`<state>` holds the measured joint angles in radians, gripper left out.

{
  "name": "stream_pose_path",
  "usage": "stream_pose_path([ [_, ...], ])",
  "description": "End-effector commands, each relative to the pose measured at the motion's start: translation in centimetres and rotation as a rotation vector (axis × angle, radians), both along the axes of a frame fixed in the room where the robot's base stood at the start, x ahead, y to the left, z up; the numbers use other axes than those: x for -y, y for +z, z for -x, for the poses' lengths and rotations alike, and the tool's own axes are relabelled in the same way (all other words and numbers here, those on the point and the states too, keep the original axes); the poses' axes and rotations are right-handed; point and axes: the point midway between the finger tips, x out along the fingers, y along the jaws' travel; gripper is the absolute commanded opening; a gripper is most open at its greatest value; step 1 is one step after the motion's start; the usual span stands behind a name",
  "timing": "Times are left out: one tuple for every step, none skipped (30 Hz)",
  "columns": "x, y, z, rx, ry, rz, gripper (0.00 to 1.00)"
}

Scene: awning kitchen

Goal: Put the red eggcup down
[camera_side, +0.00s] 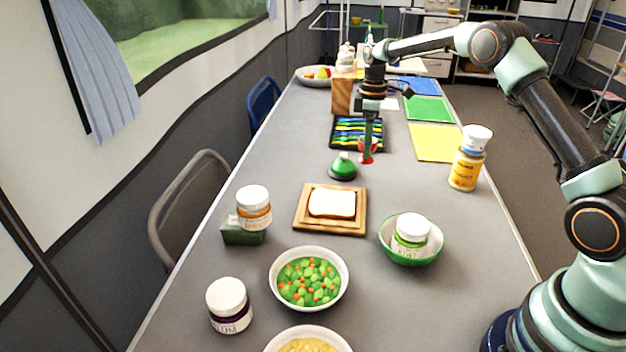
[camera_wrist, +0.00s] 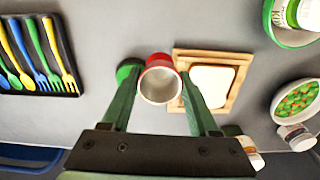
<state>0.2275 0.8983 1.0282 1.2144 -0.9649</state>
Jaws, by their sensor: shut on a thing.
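The red eggcup (camera_side: 367,160) is between the fingers of my gripper (camera_side: 369,142), which is shut on it, near the middle of the table. The wrist view shows the red eggcup (camera_wrist: 160,68) from above, with its pale hollow facing the camera, between the green fingers of my gripper (camera_wrist: 158,76). The finger partly covers the eggcup in the side view. I cannot tell whether its foot touches the table.
A black tray (camera_side: 333,139) of coloured cutlery lies behind. A wooden board (camera_side: 301,219) with bread is in front. A green bowl (camera_side: 411,261) holding a jar and a yellow jar (camera_side: 465,170) stand to the right. Bare table (camera_side: 415,185) lies right of the eggcup.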

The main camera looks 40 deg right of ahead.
Motion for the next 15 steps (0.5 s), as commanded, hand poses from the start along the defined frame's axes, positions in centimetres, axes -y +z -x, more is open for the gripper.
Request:
stream_pose_path([
  [0.0, 1.8, -0.1, 0.007, 0.0, 0.002, 0.0],
  [0.0, 2.6, -0.2, 0.007, 0.0, 0.002, 0.0],
  [0.0, 3.8, -0.1, 0.007, 0.0, 0.002, 0.0],
  [0.0, 4.5, -0.1, 0.007, 0.0, 0.002, 0.0],
  [0.0, 5.3, -0.1, 0.005, 0.0, 0.001, 0.0],
  [0.0, 6.3, -0.1, 0.006, 0.0, 0.002, 0.0],
  [0.0, 7.0, -0.1, 0.006, 0.0, 0.002, 0.0],
  [0.0, 7.6, -0.1, 0.006, 0.0, 0.002, 0.0],
  [0.0, 8.4, -0.1, 0.005, 0.0, 0.001, 0.0],
  [0.0, 8.9, -0.1, 0.005, 0.0, 0.001, 0.0],
  [0.0, 9.4, 0.0, 0.003, 0.0, 0.001, 0.0],
  [0.0, 9.9, -0.1, 0.003, 0.0, 0.0, 0.0],
  [0.0, 10.3, -0.1, 0.003, 0.0, 0.0, 0.0],
  [0.0, 10.6, -0.1, 0.002, 0.0, 0.001, 0.0],
  [0.0, 11.0, 0.0, 0.001, 0.0, 0.0, 0.0],
])
